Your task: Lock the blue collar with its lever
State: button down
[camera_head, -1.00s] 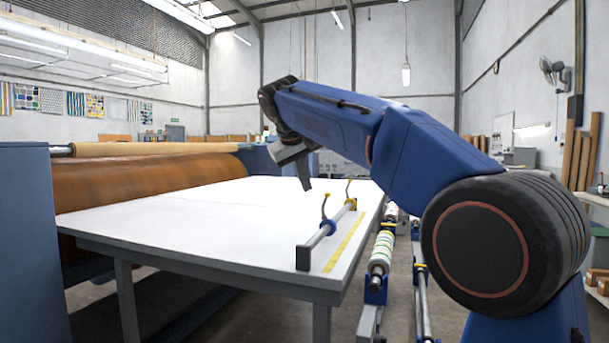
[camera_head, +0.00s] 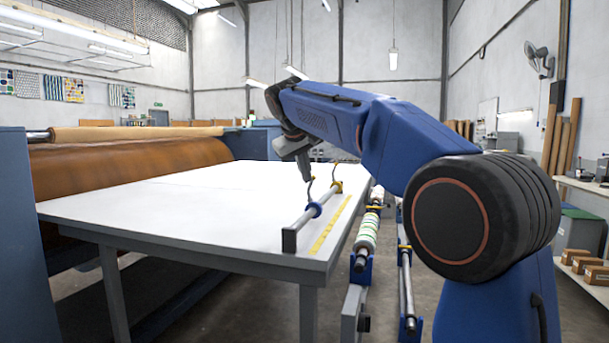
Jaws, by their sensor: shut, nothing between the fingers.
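The blue collar (camera_head: 315,210) sits around a grey bar (camera_head: 299,225) along the right side of the white table. Its thin dark lever (camera_head: 309,190) stands up from it, its top leaning slightly left. My gripper (camera_head: 306,179) is shut and empty, pointing down, with its tips at the top of this lever in the picture. I cannot tell whether they touch. A yellow collar (camera_head: 337,187) with its own raised lever (camera_head: 335,171) sits farther along the bar.
The white table (camera_head: 170,215) is bare to the left of the bar. A yellow measuring strip (camera_head: 330,226) runs along its right edge. A patterned roller (camera_head: 366,232) and a metal bar (camera_head: 407,280) lie on low stands right of the table. A brown roll (camera_head: 110,165) lies behind.

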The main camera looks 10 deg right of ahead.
jog(key=shift+s+d, duration=0.15)
jog(key=shift+d, duration=0.05)
jog(key=shift+s+d+y, duration=0.15)
jog(key=shift+d+y, duration=0.05)
jog(key=shift+y, duration=0.2)
jog(key=s+d+f+m+t+y, duration=0.1)
jog(key=d+f+y, duration=0.1)
jog(key=s+d+f+m+t+y, duration=0.1)
jog(key=d+f+t+y, duration=0.1)
jog(key=d+f, duration=0.1)
jog(key=s+d+f+m+t+y, duration=0.1)
jog(key=s+d+f+t+y, duration=0.1)
jog(key=f, duration=0.1)
jog(key=shift+s+d+m, duration=0.1)
jog(key=shift+d+m, duration=0.05)
jog(key=shift+m, duration=0.25)
jog(key=shift+f, duration=0.85)
dwell(0.5)
jog(key=shift+f, duration=0.2)
dwell(0.3)
